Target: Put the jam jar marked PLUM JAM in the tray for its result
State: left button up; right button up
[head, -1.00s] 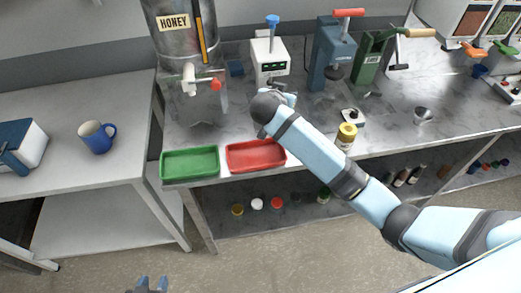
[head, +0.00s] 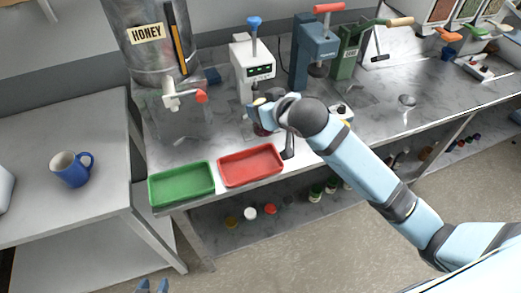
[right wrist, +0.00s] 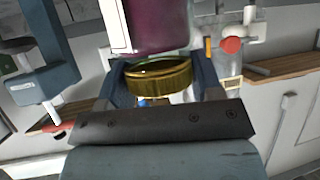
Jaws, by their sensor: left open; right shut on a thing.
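My right gripper (head: 264,112) is shut on a dark purple jar (right wrist: 158,25) with a gold lid (right wrist: 158,78). Part of the jar (head: 260,128) shows below the gripper in the head view, in front of the white tester and above the back of the red tray. The jar's label face is turned mostly away, so I cannot read its name. The red tray (head: 250,166) and the green tray (head: 181,184) lie side by side at the bench's front edge, both empty. My left gripper (head: 151,287) is open and empty at the bottom edge.
The white tester (head: 256,70) has a blue lever and a green-lit display too small to read. A honey tank (head: 160,45) with a tap stands behind the green tray. A blue mug (head: 72,169) stands on the left table. Several jars sit on the shelf below.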

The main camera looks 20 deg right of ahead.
notch_tip(320, 180, down, 15)
jog(key=shift+r, duration=0.15)
dwell(0.4)
jog(key=shift+f, duration=0.2)
jog(key=o, duration=1.3)
jog(key=shift+c, duration=0.2)
jog(key=shift+r, duration=0.1)
